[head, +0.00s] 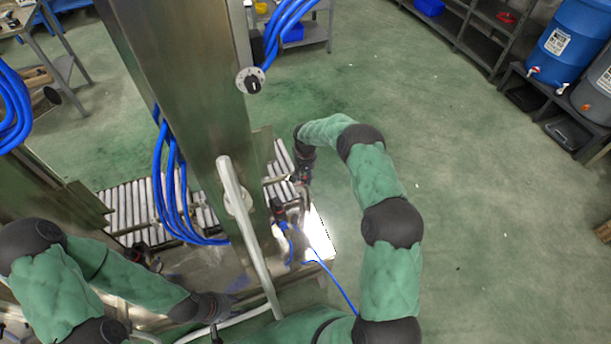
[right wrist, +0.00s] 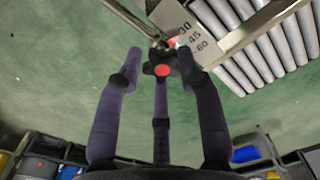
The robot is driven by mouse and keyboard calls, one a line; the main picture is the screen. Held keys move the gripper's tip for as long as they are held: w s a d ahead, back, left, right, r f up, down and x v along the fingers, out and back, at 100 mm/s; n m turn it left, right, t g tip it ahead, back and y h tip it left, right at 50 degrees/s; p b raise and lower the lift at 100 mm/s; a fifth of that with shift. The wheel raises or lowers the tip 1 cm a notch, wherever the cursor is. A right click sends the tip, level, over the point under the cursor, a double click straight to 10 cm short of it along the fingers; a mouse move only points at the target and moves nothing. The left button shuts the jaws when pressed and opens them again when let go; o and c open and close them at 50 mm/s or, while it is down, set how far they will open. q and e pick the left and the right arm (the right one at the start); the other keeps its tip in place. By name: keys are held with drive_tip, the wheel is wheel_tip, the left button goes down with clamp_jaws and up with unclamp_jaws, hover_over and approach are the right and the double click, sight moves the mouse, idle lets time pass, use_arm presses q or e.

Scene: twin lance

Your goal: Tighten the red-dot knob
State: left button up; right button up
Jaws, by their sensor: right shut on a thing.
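In the right wrist view, a black lobed knob (right wrist: 147,69) with a red dot (right wrist: 162,70) on its face sits between the fingertips of my right gripper (right wrist: 162,58). The three dark fingers are closed in around the knob. A pale plate (right wrist: 188,28) marked 30, 45 and 60 is just beyond it, with a small red mark near its edge. In the head view my right gripper (head: 304,178) reaches down beside the roller conveyor; the knob is too small to make out there. My left gripper (head: 222,306) is low at the left, its fingers unclear.
A tall metal column (head: 185,90) stands left of my right arm. A roller conveyor (head: 130,208) runs behind it, with blue hoses (head: 170,190) hanging alongside. A dark fitting with a blue cable (head: 279,210) stands near my right gripper. Green floor is open at right.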

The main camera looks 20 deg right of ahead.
sight(305, 179)
drive_tip(key=shift+s+a+f, duration=0.25)
drive_tip(key=shift+s+f, duration=0.15)
drive_tip(key=shift+s, duration=0.1)
drive_tip(key=o, duration=1.1)
drive_tip(key=shift+c, duration=0.2)
drive_tip(key=shift+o, duration=0.2)
drive_tip(key=shift+r, duration=0.1)
drive_tip(key=shift+w, duration=0.1)
drive_tip(key=shift+w+r, duration=0.1)
drive_tip(key=shift+w+d+r, duration=0.1)
drive_tip(key=shift+r, duration=0.35)
wheel_tip(305, 179, up, 11)
